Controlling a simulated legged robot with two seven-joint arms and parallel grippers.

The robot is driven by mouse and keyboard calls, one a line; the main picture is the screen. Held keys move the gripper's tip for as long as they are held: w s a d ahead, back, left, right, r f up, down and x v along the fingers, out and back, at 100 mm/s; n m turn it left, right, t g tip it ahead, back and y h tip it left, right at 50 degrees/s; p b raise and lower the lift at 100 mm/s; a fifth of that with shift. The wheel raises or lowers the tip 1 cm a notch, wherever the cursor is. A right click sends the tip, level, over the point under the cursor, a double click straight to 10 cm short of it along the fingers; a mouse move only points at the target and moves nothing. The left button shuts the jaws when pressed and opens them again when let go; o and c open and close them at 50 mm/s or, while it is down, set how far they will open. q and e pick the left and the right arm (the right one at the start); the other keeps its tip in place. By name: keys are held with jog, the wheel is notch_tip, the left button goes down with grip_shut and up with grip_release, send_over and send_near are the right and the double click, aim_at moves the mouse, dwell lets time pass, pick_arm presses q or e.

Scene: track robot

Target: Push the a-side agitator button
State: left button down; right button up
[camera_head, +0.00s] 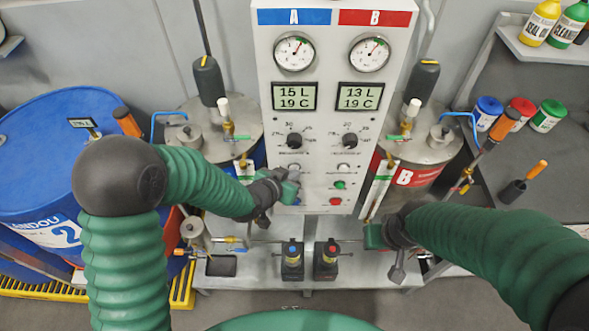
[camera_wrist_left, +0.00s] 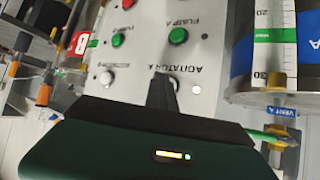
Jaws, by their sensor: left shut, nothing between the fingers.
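The control panel (camera_head: 315,130) stands upright in the middle of the head view, with a blue A side on the left and a red B side on the right. My left gripper (camera_head: 292,178) is shut and empty at the lower A side. In the left wrist view its shut fingers (camera_wrist_left: 161,92) point at the panel by the upside-down AGITATOR A label (camera_wrist_left: 177,79). They cover the place just beyond that label, so the a-side agitator button is mostly hidden; contact cannot be told. A bright white round spot (camera_wrist_left: 196,89) shows beside the fingers. My right gripper (camera_head: 385,240) is low at the right, clear of the panel.
The agitator B button (camera_head: 344,168), a green button (camera_head: 340,184) and a red button (camera_head: 335,202) are on the panel's right. Metal tanks stand on both sides. A blue drum (camera_head: 60,130) is at left.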

pick_arm(q)
jog(key=shift+a, duration=0.1)
jog(key=shift+s+a, duration=0.1)
jog(key=shift+s, duration=0.25)
jog(key=s, duration=0.6)
jog(key=shift+b, duration=0.4)
dwell(1.7)
